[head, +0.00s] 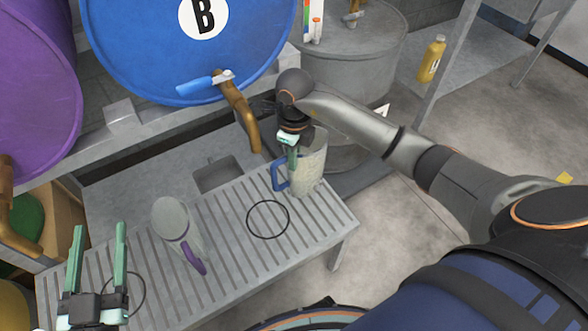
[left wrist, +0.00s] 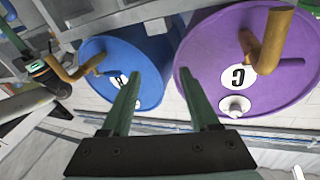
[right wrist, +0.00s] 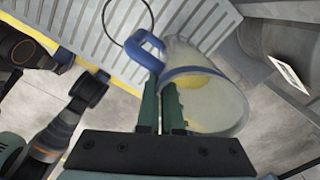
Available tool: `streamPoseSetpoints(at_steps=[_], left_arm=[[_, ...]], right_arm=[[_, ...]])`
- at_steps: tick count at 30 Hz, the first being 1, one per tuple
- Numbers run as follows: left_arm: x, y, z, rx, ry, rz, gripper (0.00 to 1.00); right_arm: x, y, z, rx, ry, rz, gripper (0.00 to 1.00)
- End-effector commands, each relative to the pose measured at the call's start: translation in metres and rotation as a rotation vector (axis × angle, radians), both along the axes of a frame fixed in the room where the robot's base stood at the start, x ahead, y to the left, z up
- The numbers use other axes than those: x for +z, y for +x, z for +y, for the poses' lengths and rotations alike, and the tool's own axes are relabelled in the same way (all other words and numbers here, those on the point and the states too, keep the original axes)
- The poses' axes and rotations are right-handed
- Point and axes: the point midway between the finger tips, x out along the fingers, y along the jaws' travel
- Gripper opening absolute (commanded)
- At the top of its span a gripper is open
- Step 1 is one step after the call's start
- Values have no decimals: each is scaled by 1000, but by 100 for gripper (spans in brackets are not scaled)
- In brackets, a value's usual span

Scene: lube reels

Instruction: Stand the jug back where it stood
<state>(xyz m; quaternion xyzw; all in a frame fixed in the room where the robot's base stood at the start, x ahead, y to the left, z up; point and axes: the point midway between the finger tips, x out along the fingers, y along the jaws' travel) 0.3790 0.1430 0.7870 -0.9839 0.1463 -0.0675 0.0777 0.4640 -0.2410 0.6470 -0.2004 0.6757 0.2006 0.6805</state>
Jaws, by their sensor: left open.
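A clear jug with a blue handle (head: 309,165) is at the right end of the slatted bench (head: 345,222), right of and behind an empty black ring (head: 268,219). I cannot tell whether its base touches the slats. In the right wrist view, the jug (right wrist: 215,100) has a blue rim and yellowish contents low inside. A second jug with a purple handle (head: 178,225) is on the bench further left. My left gripper (head: 99,230) is open and empty over the bench's left end.
A blue drum marked B (head: 160,50) and a purple drum (head: 35,90) lie behind, with brass taps. B's tap (head: 240,115) hangs left of the jug. Another black ring (head: 125,295) is near my left gripper. A grey drum (head: 350,70) stands behind right.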

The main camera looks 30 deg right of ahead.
Motion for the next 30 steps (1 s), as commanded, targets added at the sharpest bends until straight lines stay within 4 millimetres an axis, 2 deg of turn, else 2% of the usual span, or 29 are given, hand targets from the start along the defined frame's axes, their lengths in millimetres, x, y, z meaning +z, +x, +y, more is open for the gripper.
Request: streamPoseSetpoints(at_steps=[6,11,28,30], left_arm=[[33,-4,-2,-19,0,-141,62],[51,-8,-4,-31,0,-218,62],[61,-11,-5,-36,-2,-258,62],[63,-12,-5,-36,-4,-263,62]], right_arm=[[-25,0,1,0,2,0,0],[-35,1,0,-1,1,-3,0],[-38,1,0,0,1,-3,0],[-39,0,0,0,0,0,10]])
